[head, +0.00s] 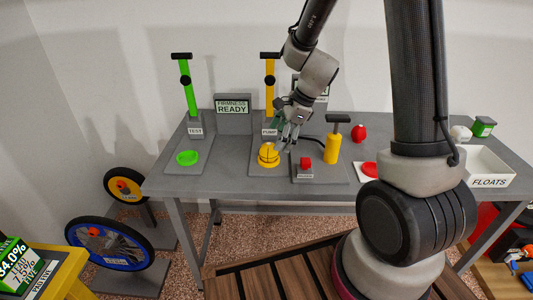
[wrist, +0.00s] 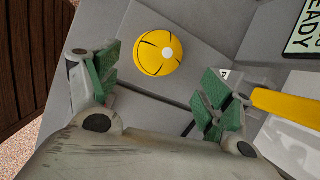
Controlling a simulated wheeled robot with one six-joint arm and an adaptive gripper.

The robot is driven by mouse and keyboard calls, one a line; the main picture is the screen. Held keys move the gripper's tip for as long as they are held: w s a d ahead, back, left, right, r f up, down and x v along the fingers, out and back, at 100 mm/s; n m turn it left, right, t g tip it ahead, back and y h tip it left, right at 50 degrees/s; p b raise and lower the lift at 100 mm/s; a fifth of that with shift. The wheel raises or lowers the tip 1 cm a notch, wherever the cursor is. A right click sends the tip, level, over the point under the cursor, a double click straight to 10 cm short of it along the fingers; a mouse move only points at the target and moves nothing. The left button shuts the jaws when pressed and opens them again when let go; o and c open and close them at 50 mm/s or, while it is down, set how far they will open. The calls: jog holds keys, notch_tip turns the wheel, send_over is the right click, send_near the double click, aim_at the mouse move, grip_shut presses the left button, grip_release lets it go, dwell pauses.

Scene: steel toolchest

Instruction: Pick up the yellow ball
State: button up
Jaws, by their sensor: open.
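The yellow ball (head: 268,153) with dark seam lines sits on a grey plate on the table in the head view, at the foot of the yellow pump post (head: 270,95). In the wrist view the yellow ball (wrist: 159,52) lies beyond and between the fingertips, apart from them. My gripper (head: 288,133) is just above and slightly right of the ball in the head view. Its green-padded fingers (wrist: 155,90) are spread open and empty in the wrist view. What lies under the ball is hidden.
A red item (head: 359,133) and a white FLOATS bin (head: 488,168) are further right. A FIRMNESS READY sign (head: 233,106) stands behind.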

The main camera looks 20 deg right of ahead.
aim_at(273, 145)
jog(key=x, duration=0.6)
jog(key=shift+a, duration=0.2)
jog(key=c, duration=1.2)
jog(key=shift+r, duration=0.1)
